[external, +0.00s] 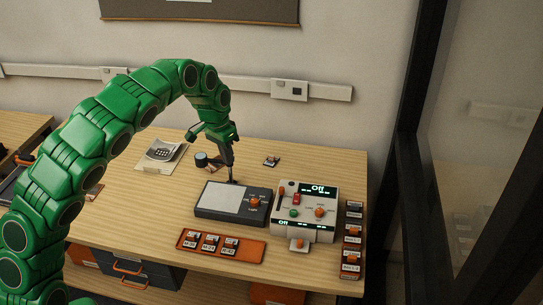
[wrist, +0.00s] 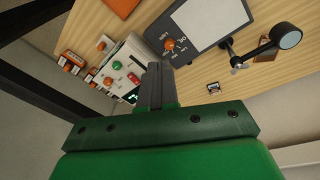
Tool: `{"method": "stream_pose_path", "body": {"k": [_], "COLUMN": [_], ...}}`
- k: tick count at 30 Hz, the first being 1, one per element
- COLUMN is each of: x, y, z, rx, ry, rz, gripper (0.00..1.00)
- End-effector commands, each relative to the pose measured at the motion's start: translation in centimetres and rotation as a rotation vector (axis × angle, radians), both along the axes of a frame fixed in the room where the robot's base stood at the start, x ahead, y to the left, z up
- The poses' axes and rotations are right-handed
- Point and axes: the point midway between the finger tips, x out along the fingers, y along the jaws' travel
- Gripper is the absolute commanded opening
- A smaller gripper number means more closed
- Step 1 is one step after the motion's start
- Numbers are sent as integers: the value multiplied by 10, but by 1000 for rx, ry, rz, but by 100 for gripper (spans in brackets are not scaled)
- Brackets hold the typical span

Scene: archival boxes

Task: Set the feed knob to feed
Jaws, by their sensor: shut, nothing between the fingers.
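A white control unit (external: 305,211) stands on the table with small displays, one reading "Off". An orange knob (external: 319,211) is on its top face, beside a green button (external: 294,212) and a red switch (external: 296,198). The labels are too small to tell which control is the feed knob. My gripper (external: 232,181) is shut and empty, pointing down above the back edge of the dark light panel, left of the unit. Its fingers show in the wrist view (wrist: 154,72).
The dark panel (external: 208,213) has its own orange knob (external: 254,201). An orange tray (external: 190,251) of labelled pieces lies in front; a row of small boxes (external: 351,240) stands right of the unit. A magnifier (external: 201,159) and papers (external: 160,154) lie behind left.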

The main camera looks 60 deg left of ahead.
Motion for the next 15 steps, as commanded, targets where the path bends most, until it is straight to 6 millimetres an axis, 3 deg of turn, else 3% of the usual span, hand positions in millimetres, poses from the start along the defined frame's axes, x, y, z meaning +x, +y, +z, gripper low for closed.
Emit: {"method": "stream_pose_path", "body": {"k": [15], "x": [59], "y": [41], "z": [-46], "rx": [-86], "ry": [-86], "rz": [-100], "gripper": [0]}}
